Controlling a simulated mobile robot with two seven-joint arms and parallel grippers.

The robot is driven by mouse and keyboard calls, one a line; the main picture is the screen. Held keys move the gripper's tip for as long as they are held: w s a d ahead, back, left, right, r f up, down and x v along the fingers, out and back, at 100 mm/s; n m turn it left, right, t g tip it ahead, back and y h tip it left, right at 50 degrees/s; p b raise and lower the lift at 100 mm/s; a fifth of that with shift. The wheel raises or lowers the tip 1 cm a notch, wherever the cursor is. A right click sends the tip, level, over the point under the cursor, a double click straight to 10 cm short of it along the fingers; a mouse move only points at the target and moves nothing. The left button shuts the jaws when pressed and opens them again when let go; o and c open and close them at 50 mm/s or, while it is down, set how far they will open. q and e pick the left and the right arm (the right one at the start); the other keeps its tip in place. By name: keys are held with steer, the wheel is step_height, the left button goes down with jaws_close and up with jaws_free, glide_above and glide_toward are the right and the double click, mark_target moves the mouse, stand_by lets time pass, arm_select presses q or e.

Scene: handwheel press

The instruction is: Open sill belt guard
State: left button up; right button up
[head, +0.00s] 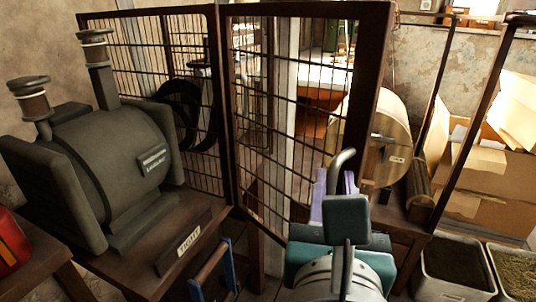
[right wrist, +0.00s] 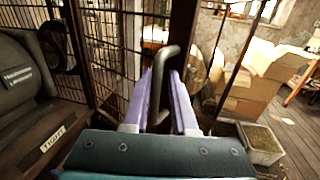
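The belt guard is a dark brown frame with wire mesh. One mesh panel (head: 185,85) stands at the left. A second panel (head: 270,110) runs from the middle post toward me, at an angle to the first. I cannot tell how far it is swung. A grey bent handle (head: 342,160) shows by its near edge post, and also in the right wrist view (right wrist: 170,70). My right gripper (head: 335,185) has purple fingers on either side of this handle, close together, with the handle between them. My left gripper is out of view.
A dark labelled machine (head: 115,165) stands on a table at the left. Behind the guard's near edge is a round wooden wheel (head: 388,125). Cardboard boxes (head: 480,185) and planters (head: 455,265) stand at the right. A blue-and-brown bar (head: 212,258) lies low in front.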

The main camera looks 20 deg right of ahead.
steer(key=v, duration=0.9)
steer(key=shift+b, duration=0.35)
steer(key=s+d+f+m+g+y+p, duration=0.1)
steer(key=s+d+m+g+p, duration=0.4)
steer(key=m, duration=0.5)
steer(key=s+d+f+m+g+y+p, duration=0.1)
steer(key=s+d+m+g+p, duration=0.25)
steer(key=d+m+g, duration=0.55)
steer(key=s+a+r+m+t+y+p, duration=0.2)
steer(key=s+a+r+m+y+p, duration=0.1)
steer(key=a+r+m+y+p, duration=0.45)
step_height(320, 180, up, 36)
steer(key=m+p, duration=0.1)
steer(key=p, duration=3.3)
steer(key=shift+a+m, duration=0.25)
steer(key=shift+m, duration=0.1)
